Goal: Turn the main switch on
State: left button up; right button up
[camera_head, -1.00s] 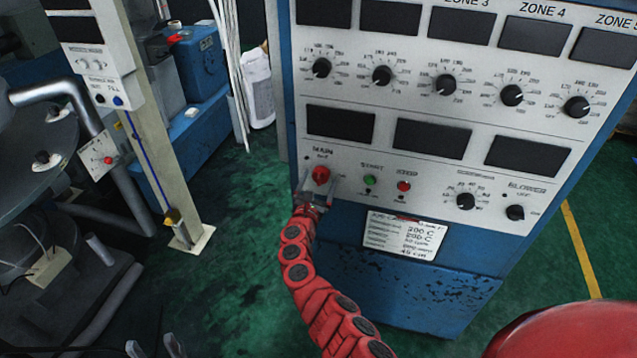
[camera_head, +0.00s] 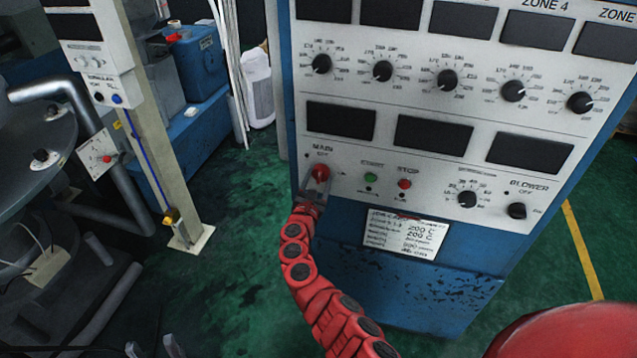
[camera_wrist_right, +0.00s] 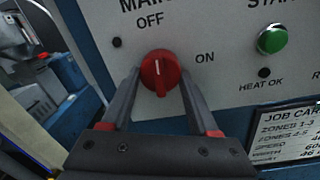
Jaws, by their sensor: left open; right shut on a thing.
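The main switch (camera_head: 321,172) is a red rotary knob at the lower left of the control panel. In the right wrist view the knob (camera_wrist_right: 160,72) has its white pointer line upright, toward the OFF mark; ON is printed to its right. My right gripper (camera_head: 314,187) is at the knob, with one finger on each side. In the right wrist view the fingers (camera_wrist_right: 158,100) are shut on the knob, covering parts of its sides. My left gripper (camera_head: 154,347) is open and empty at the bottom edge of the head view, far from the panel.
A green start button (camera_head: 371,177) and a red stop button (camera_head: 404,184) sit right of the switch. A blower knob (camera_head: 516,211) is farther right. A job card (camera_head: 405,235) is below. A beige post (camera_head: 160,150) and machinery stand at the left, with green floor between.

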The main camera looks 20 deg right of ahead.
jog(key=m+b, duration=0.7)
jog(key=b, duration=0.1)
jog(key=m+b, duration=0.7)
jog(key=b, duration=0.2)
jog(key=shift+w+a+f+h, duration=0.1)
jog(key=shift+f+h, duration=0.05)
jog(key=shift+h, duration=0.15)
jog(key=shift+r+m+b, duration=0.15)
jog(key=shift+m+b, duration=0.65)
jog(key=shift+r+m+b, duration=0.15)
jog(key=shift+m+b, duration=0.65)
jog(key=o, duration=1.4)
jog(key=v, duration=1.7)
jog(key=shift+a+f, duration=0.1)
jog(key=shift+a, duration=0.05)
